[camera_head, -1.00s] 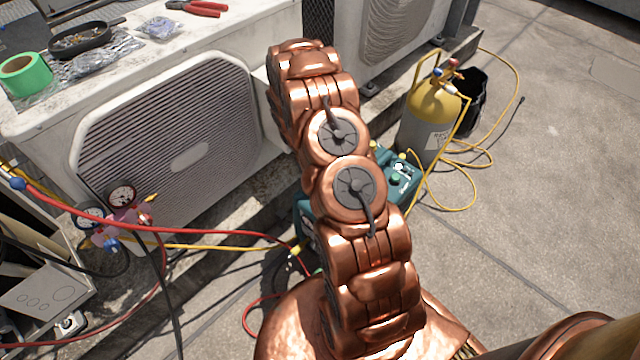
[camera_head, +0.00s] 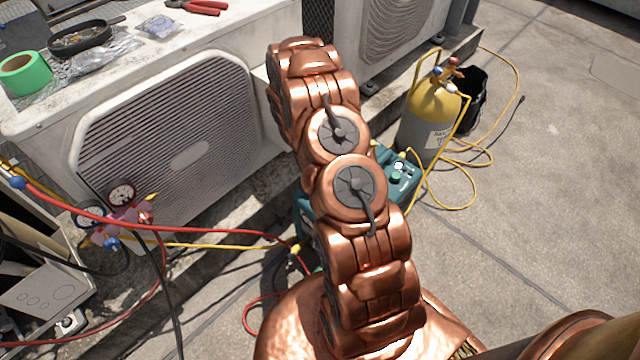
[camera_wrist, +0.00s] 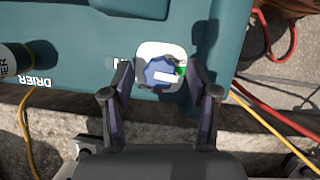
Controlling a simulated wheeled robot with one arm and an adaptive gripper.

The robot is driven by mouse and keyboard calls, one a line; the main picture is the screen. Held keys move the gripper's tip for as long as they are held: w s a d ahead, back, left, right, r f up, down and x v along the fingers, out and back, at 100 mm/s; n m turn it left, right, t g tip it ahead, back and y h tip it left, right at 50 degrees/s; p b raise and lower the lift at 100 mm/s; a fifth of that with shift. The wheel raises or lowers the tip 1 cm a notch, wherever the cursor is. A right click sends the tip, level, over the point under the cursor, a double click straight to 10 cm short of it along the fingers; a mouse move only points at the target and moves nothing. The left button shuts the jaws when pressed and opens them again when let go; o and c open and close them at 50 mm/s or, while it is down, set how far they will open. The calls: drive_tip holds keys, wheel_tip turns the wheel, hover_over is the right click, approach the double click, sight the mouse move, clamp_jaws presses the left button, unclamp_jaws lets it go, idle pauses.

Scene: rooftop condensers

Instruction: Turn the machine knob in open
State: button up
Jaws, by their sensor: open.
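The machine is a teal unit (camera_head: 401,180) on the ground, partly hidden behind my copper arm in the head view. In the wrist view its teal face (camera_wrist: 75,45) fills the upper part. A blue knob (camera_wrist: 160,72) with a white pointer bar sits on a pale round-cornered plate (camera_wrist: 172,50). A green mark shows at the pointer's right end. My gripper (camera_wrist: 162,84) is open, with one finger on each side of the knob. I cannot tell whether either finger touches it. My gripper is hidden in the head view.
A yellow-topped gas cylinder (camera_head: 432,110) with a yellow hose stands at the right. A gauge manifold (camera_head: 120,215) with red and yellow hoses is at the left. White condensers (camera_head: 180,140) stand behind. Red and yellow hoses also run beside the machine. Open concrete lies at the right.

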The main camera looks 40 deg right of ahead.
wheel_tip(320, 180, up, 10)
idle(0.6)
drive_tip(key=shift+f, duration=0.1)
